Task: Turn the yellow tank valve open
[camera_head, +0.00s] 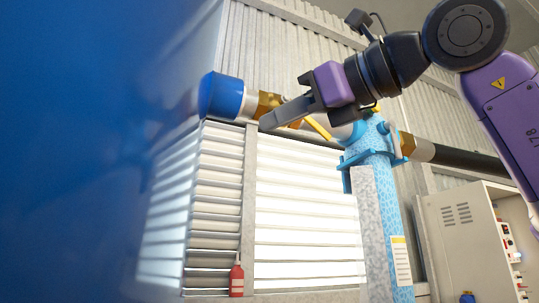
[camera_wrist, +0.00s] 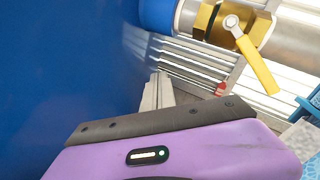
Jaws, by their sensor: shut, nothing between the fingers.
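The yellow tank valve handle (camera_wrist: 256,62) shows clearly in the wrist view, at upper right. It slants down and right from a silver pivot on a brass valve body (camera_wrist: 205,20), at a steep angle to the pipe. In the head view the handle (camera_head: 319,128) is partly hidden behind my gripper, and the brass body (camera_head: 268,103) shows just left of it. My gripper (camera_head: 268,121) is shut and empty, its fingers pointing left and slightly down. It also shows at the bottom of the wrist view (camera_wrist: 160,132), apart from the handle there.
The large blue tank (camera_head: 80,150) fills the left side. A blue pipe fitting (camera_head: 222,97) joins the valve's left end. A light-blue patterned post (camera_head: 384,220) stands right of the valve. A red extinguisher (camera_head: 237,279) and a control cabinet (camera_head: 465,240) stand lower down.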

